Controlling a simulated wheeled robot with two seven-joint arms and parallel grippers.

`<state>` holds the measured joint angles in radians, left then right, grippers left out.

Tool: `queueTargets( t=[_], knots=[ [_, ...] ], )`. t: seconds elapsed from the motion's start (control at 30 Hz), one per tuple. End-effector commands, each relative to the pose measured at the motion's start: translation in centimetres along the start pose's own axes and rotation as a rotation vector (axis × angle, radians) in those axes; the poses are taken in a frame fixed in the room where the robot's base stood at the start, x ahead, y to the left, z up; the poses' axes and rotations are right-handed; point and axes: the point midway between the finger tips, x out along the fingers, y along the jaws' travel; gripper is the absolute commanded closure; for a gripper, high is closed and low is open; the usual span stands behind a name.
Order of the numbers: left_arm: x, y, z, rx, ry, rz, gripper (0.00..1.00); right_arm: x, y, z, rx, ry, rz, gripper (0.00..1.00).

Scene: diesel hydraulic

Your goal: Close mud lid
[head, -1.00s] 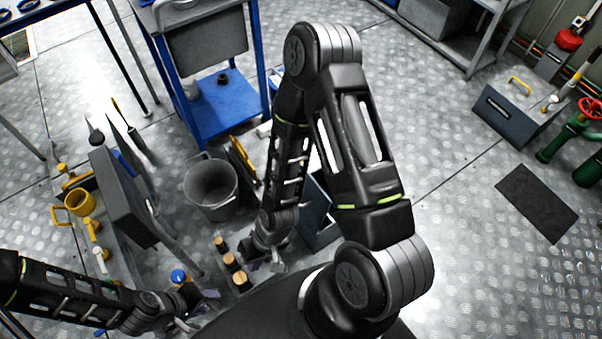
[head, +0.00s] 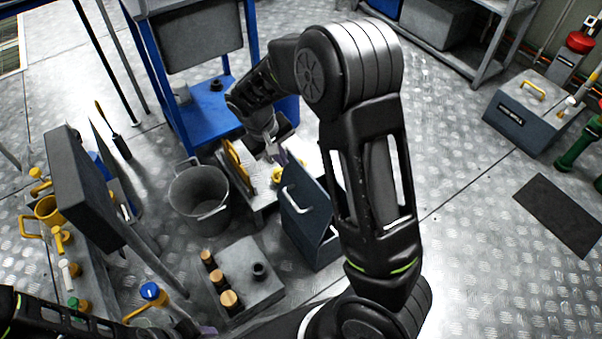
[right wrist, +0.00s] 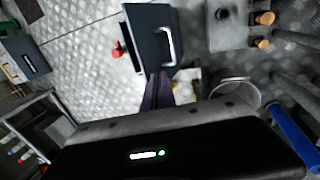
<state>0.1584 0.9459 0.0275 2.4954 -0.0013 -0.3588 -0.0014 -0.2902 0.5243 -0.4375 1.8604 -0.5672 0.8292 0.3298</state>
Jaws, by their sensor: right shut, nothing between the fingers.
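No lid marked as mud can be read. A dark blue box (head: 312,235) with a pale handle stands right of the bucket, partly hidden by my right arm; one handled face looks like a raised or tilted panel, but I cannot tell if it is the lid. The box also shows at the top of the right wrist view (right wrist: 152,38). My right gripper (head: 279,157) is above and beyond the box, shut and empty. Its fingers (right wrist: 157,92) appear just below the box in the wrist view, contact unclear. My left gripper (head: 204,328) is at the bottom edge, mostly hidden.
A grey bucket (head: 190,188) stands left of the box. A grey block (head: 262,293) with wooden-topped pegs is in front. A blue-shelved rack (head: 205,118) stands behind. Another dark box with a yellow handle (head: 520,125) is far right.

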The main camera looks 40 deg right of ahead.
Motion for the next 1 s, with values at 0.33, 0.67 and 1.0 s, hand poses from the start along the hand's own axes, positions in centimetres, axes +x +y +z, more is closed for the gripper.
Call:
queueTargets(
  t=[0.33, 0.67, 1.0],
  knots=[
    [0.6, -0.2, 0.0, -0.001, 0.000, 0.000, 0.64, 2.6, -0.1, 0.1, -0.001, -0.004, -0.001, 1.00],
    [2.1, -0.8, 0.0, -0.002, 0.000, 0.000, 0.64, 9.1, -0.2, 0.2, -0.001, -0.005, -0.001, 1.00],
    [2.7, -1.0, 0.0, -0.003, 0.000, 0.000, 0.64, 11.9, 2.9, 0.0, 0.001, 0.000, -0.003, 1.00]
  ],
)
